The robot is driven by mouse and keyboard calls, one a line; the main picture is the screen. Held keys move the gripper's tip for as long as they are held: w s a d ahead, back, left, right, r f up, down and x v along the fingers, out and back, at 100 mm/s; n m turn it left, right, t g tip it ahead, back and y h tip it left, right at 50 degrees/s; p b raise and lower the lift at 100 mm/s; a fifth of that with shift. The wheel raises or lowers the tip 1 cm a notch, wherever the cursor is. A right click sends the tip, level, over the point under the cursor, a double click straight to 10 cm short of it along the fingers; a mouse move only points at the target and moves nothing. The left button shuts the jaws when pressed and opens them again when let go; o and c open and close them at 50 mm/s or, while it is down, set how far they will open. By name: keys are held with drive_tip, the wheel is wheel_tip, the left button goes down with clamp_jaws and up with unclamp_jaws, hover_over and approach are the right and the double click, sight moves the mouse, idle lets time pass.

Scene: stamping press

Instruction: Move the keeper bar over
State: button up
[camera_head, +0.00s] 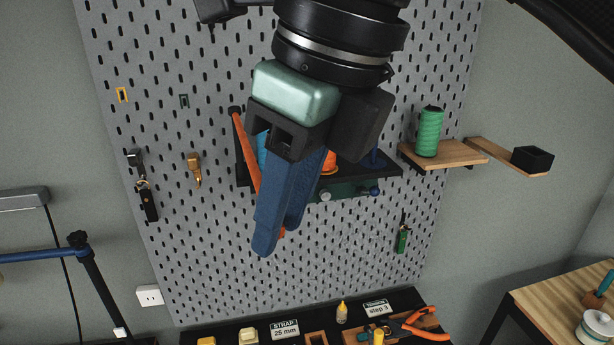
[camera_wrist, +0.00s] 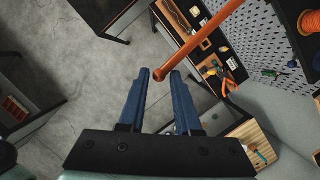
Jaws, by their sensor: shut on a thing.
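The keeper bar is a long, thin orange bar (camera_head: 245,150). In the head view it slants down from the left end of a dark shelf (camera_head: 385,169) and passes behind my fingers. My gripper (camera_head: 278,238), with blue fingers, is in front of the pegboard and hides much of the shelf. In the wrist view the bar's rounded near end (camera_wrist: 161,75) lies between my two fingertips, and the bar runs away to the upper right. My gripper is shut on this end. The bar's far end attachment is unclear.
Spools stand on the dark shelf, partly hidden. A wooden shelf (camera_head: 455,153) with a green spool (camera_head: 429,131) is to the right. Hooks and small tools hang on the pegboard (camera_head: 190,75). A dark bench with labels and orange pliers (camera_head: 420,328) is below.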

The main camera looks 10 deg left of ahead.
drive_tip(key=shift+w+d+r+p, duration=0.1)
drive_tip(key=shift+w+d+p, duration=0.15)
drive_tip(key=shift+w+d, duration=0.45)
drive_tip(key=shift+w+d+r+p, duration=0.1)
drive_tip(key=shift+w+d+p, duration=0.2)
drive_tip(key=shift+d, duration=0.75)
drive_tip(key=shift+w+d+p, duration=0.25)
drive_tip(key=shift+w+d, duration=0.25)
drive_tip(key=shift+d, duration=0.35)
clamp_jaws()
drive_tip(key=shift+w+d+f, duration=0.15)
drive_tip(key=shift+w+d, duration=0.25)
drive_tip(key=shift+d, duration=0.3)
drive_tip(key=w+d+p, duration=0.1)
drive_tip(key=w+d, duration=0.6)
drive_tip(key=shift+p, duration=0.35)
drive_tip(key=shift+w+f, duration=0.1)
drive_tip(key=shift+w+d, duration=0.1)
drive_tip(key=shift+w, duration=0.05)
